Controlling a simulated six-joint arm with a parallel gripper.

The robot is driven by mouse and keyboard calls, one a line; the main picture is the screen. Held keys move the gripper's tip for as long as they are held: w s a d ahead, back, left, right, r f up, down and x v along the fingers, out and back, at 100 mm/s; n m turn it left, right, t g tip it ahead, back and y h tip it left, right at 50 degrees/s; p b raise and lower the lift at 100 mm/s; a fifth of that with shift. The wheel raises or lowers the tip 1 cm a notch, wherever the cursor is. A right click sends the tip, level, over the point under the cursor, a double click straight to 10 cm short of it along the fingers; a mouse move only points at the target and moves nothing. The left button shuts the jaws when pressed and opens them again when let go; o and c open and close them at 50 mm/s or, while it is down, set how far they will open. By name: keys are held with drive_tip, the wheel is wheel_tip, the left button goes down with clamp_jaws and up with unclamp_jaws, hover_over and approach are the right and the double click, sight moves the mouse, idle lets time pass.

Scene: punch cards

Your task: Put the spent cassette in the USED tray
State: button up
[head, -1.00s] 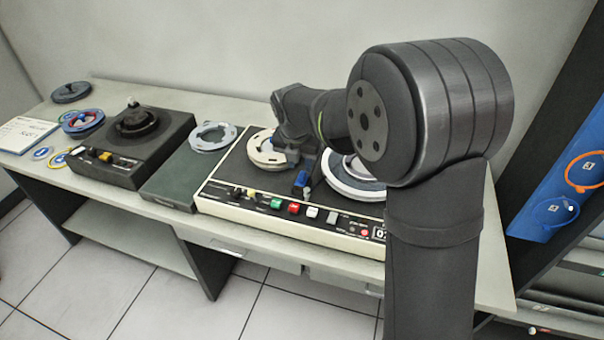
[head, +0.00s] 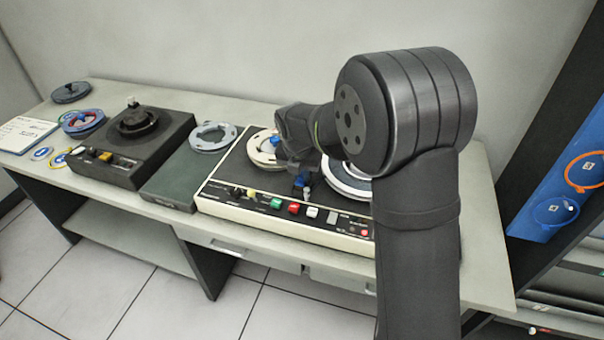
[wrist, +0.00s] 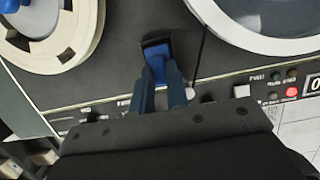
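No cassette and no tray marked USED can be made out in either view. My gripper (wrist: 161,82) points down at the cream-edged tape deck (head: 225,190), between its two reels. In the wrist view its two fingers stand either side of a small blue piece (wrist: 158,62) at a dark slot in the deck top. I cannot tell whether they grip it. The left reel (wrist: 75,38) is cream with a blue hub. The right reel (wrist: 262,38) is white-rimmed and partly hidden by my arm in the head view (head: 345,183).
Coloured buttons (head: 294,208) line the deck's front. Left of it are a green case (head: 172,180) with a grey ring (head: 213,137) on it, a black machine (head: 115,172), and several reels. A blue panel (head: 570,195) with rings hangs at the right.

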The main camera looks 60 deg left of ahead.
clamp_jaws()
drive_tip(key=shift+r, duration=3)
